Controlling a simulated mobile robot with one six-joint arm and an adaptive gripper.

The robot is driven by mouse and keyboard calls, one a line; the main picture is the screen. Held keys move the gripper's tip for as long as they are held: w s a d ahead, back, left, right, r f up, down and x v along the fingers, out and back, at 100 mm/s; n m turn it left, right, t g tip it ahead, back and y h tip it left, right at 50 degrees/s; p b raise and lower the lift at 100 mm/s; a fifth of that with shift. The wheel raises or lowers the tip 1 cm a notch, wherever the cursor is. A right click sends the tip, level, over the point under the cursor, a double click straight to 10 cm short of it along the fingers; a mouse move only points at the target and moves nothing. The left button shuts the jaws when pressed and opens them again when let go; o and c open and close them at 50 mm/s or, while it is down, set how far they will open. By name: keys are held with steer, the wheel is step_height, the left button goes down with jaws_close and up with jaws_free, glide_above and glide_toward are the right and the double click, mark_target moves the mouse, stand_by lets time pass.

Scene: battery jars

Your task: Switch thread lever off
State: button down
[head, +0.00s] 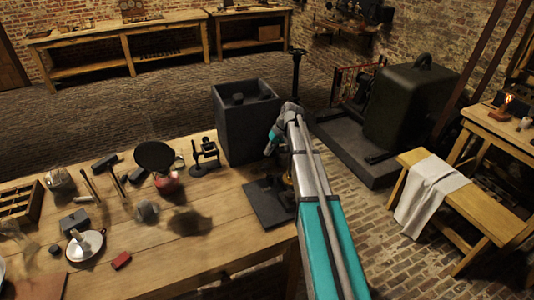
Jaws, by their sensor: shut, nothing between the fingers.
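I cannot pick out the thread lever for certain. A dark flat base plate (266,209) lies at the table's right end, and a small brass part (287,182) on it is partly hidden behind my arm. My gripper (268,150) is small in the head view, at the far end of my arm, in front of the dark grey open box (245,125). It is shut with nothing in it. It appears above and apart from the base plate.
The wooden table (225,240) holds a small black stand (205,157), a round black pan (155,156), a red block (121,260), a white dish (85,246) and several tools. A bench with a white cloth (428,190) and a large dark machine (408,108) stand at right.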

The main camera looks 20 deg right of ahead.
steer(key=p+v, duration=0.7)
steer(key=v, duration=0.2)
steer(key=shift+a+r+p, duration=0.15)
steer(key=shift+r+p, duration=0.15)
steer(key=shift+p, duration=0.1)
steer(key=shift+s, duration=0.1)
stand_by(0.4)
steer(key=s+a+h, duration=0.2)
steer(key=s+a, duration=0.2)
steer(key=s, duration=0.5)
steer(key=s+a+f+h, duration=0.1)
steer(key=s+a, duration=0.4)
steer(key=s, duration=0.4)
steer(key=s+a+f+m+h, duration=0.1)
steer(key=s+a+h, duration=0.1)
steer(key=s+a, duration=0.3)
steer(key=s, duration=0.4)
steer(key=shift+s+a+g+h, duration=0.2)
steer(key=shift+g+h, duration=0.1)
steer(key=shift+g, duration=0.1)
